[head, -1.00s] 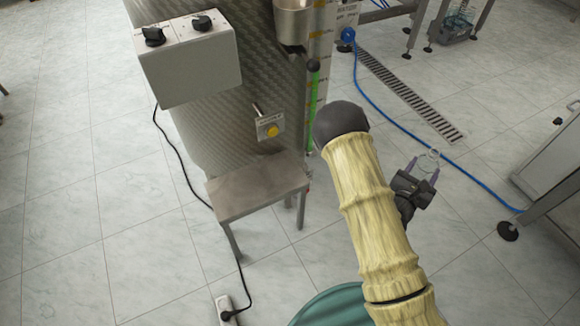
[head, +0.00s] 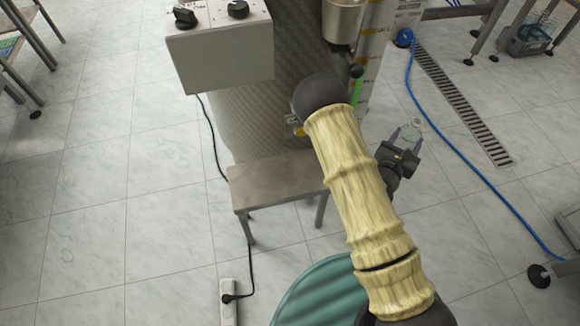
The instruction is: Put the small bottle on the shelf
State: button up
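My gripper (head: 407,136) is right of centre, at the end of my arm, over the tiled floor. I cannot identify a shelf for certain in this view.
A small brown table (head: 272,180) stands at the foot of the feeder machine (head: 240,120), below its grey control box (head: 220,55). A teal round object (head: 320,295) is at the bottom. A blue cable (head: 465,170) and floor grate (head: 462,105) lie right.

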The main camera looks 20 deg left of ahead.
jog(key=shift+a, duration=0.15)
jog(key=shift+a, duration=0.25)
jog(key=s+a+f+y+b, duration=0.1)
jog(key=s+a+f, duration=0.15)
jog(key=a, duration=0.65)
jog(key=s+a+f+b, duration=0.15)
jog(key=s+a, duration=0.25)
jog(key=a, duration=0.6)
jog(key=shift+n, duration=0.5)
jog(key=s+a, duration=0.3)
jog(key=s+a+f+b, duration=0.1)
jog(key=s+a, duration=0.2)
jog(key=s+a+f, duration=0.1)
jog(key=s+a, duration=0.2)
jog(key=s, duration=0.1)
jog(key=shift+a+f+b, duration=0.2)
jog(key=shift+a+b, duration=0.05)
jog(key=shift+b, duration=0.1)
jog(key=s+a+f, duration=0.2)
jog(key=s+a, duration=0.1)
jog(key=s, duration=0.5)
jog(key=shift+s+a+b, duration=0.3)
jog(key=shift+a+b, duration=0.05)
jog(key=shift+w, duration=0.1)
